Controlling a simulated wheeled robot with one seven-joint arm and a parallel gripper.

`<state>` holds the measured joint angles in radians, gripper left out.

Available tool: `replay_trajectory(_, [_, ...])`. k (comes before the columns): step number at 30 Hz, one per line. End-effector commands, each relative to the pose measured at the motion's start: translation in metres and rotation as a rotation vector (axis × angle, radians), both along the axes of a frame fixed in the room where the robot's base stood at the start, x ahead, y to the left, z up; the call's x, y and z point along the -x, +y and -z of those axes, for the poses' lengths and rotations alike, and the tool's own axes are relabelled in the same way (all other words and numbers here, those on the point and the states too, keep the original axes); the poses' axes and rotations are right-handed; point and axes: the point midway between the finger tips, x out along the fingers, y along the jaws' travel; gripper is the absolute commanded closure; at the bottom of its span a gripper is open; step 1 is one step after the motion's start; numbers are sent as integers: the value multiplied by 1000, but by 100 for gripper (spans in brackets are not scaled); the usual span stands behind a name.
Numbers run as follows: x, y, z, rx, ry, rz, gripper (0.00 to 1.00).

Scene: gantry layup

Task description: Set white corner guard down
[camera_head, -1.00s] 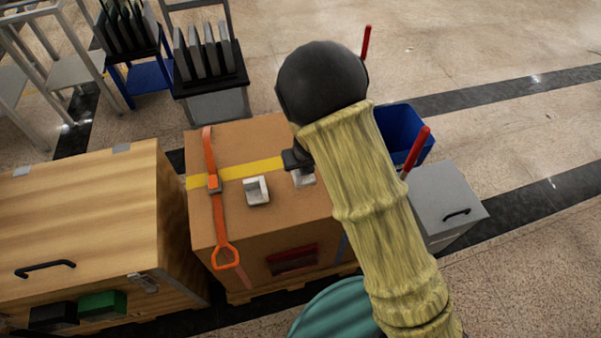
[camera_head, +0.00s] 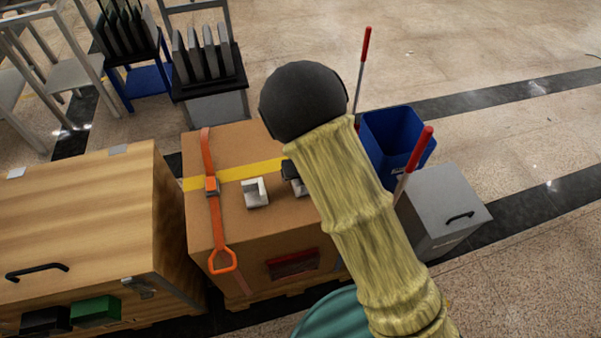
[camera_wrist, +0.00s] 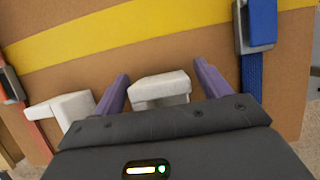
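One white corner guard (camera_wrist: 160,88) sits between the two purple fingers of my gripper (camera_wrist: 162,82) in the wrist view. The fingers are spread, with a visible gap on each side of the guard. The guard appears to rest on top of the cardboard box (camera_head: 230,150), near its front edge. In the head view this guard (camera_head: 301,189) is mostly hidden by my gripper and arm. A second white corner guard (camera_head: 256,193) stands on the box to the left, beside the orange strap (camera_head: 216,215). It also shows at the left of the wrist view (camera_wrist: 65,112).
Yellow tape (camera_head: 250,171) crosses the box top. A blue strap with its buckle (camera_wrist: 258,30) lies right of my gripper. A wooden crate (camera_head: 80,210) stands left; a blue bin (camera_head: 385,135) and grey bin (camera_head: 440,205) stand right. A teal round object (camera_head: 335,318) is in front.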

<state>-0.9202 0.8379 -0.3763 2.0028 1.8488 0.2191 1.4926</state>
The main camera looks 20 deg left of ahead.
Motion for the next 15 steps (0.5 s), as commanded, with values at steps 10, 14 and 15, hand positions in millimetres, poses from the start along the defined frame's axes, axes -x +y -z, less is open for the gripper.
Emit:
replay_trajectory(10, [0, 0, -3, 0, 0, -1, 24])
replay_trajectory(14, [4, -3, -17, -3, -1, 2, 24])
replay_trajectory(15, [6, -4, -24, -4, 0, 2, 24])
